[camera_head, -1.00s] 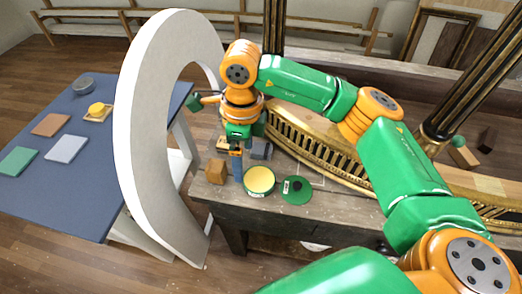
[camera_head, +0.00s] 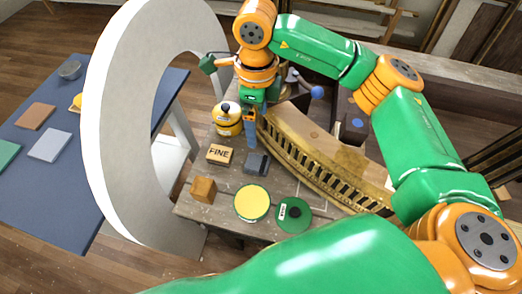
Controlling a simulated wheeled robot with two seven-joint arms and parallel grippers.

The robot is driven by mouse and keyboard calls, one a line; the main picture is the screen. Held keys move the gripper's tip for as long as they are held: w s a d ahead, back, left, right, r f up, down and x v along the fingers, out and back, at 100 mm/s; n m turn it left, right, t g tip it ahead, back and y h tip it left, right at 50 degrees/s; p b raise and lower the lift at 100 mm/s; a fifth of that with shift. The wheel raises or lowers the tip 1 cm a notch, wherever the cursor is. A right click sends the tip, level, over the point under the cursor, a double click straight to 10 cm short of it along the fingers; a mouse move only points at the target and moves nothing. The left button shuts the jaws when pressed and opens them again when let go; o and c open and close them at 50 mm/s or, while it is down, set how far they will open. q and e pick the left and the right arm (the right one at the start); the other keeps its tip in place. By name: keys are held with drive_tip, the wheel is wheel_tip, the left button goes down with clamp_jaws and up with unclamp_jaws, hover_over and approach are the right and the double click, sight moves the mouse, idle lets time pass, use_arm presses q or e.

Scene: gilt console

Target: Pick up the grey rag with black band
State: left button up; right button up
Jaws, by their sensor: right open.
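The grey rag with a black band (camera_head: 256,163) lies folded flat on the worn wooden bench, right of the block marked FINE. My left gripper is not in view.
Near the rag stand the FINE block (camera_head: 220,154), a yellow tin (camera_head: 228,119), a wooden cube (camera_head: 203,189), a yellow-topped tin (camera_head: 252,203) and a green disc (camera_head: 294,215). The gilt rail (camera_head: 315,160) is on the right; a white ring (camera_head: 110,150) on the left.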

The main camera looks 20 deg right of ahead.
drive_tip(key=b, duration=0.6)
hover_over(257, 162)
wheel_tip(257, 162, down, 7)
wheel_tip(257, 162, down, 3)
drive_tip(key=b, duration=0.2)
drive_tip(key=shift+s+d+r+b, duration=0.1)
drive_tip(key=shift+d+b, duration=0.05)
drive_tip(key=shift+b, duration=0.2)
drive_tip(key=shift+f, duration=0.25)
wheel_tip(257, 162, down, 5)
drive_tip(key=p, duration=0.3)
drive_tip(key=shift+f, duration=0.65)
drive_tip(key=c, duration=1.3)
